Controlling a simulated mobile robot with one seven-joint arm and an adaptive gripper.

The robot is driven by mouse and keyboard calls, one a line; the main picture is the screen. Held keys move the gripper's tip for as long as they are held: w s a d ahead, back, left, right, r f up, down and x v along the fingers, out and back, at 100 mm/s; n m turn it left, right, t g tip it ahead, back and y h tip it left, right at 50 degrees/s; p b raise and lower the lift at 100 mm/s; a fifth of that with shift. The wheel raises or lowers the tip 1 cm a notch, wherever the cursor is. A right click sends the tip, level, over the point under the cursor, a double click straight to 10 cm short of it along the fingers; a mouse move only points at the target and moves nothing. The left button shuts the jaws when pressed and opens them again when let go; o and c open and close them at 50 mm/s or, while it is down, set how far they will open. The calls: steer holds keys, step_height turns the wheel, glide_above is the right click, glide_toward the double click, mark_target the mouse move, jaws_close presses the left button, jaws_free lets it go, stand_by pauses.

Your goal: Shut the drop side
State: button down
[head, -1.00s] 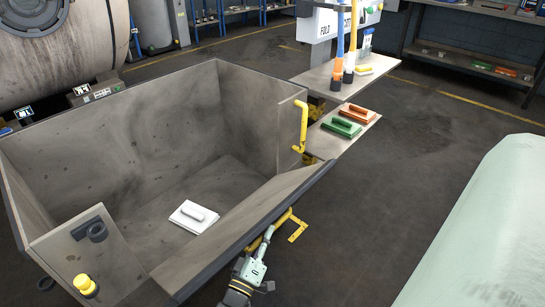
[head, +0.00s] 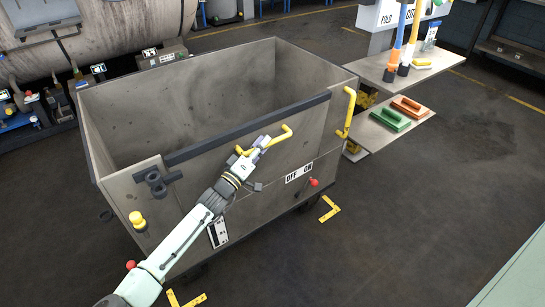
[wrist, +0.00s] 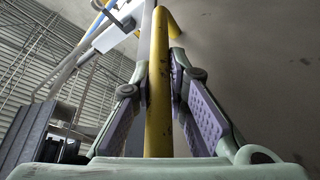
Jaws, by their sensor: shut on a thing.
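The drop side (head: 240,135) is the front panel of the grey bin, with a dark top rail. It stands up almost in line with the front wall, its top edge near the corner posts. A yellow handle (head: 284,131) is fixed to it. My gripper (head: 262,142) is shut on this handle. In the wrist view the yellow bar (wrist: 157,90) runs between the two purple-padded fingers of my gripper (wrist: 160,85). A dark latch fitting (head: 157,181) is on the left corner post, and a yellow knob (head: 137,219) is below it.
A yellow upright handle (head: 348,112) is on the bin's right corner. An OFF/ON label (head: 299,173) and a red lever (head: 313,182) are low on the front. Shelves with green (head: 390,120) and orange (head: 410,107) blocks stand at right. The right floor is clear.

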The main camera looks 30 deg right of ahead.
mark_target(218, 153)
steer(key=shift+w+n, duration=0.5)
steer(key=shift+w, duration=0.35)
steer(key=c, duration=1.6)
jaws_free()
steer(key=shift+a, duration=0.1)
steer(key=shift+o, duration=0.2)
steer(key=shift+a, duration=0.1)
steer(key=v, duration=1.1)
steer(key=shift+s+a, duration=0.25)
steer(key=shift+s, duration=0.1)
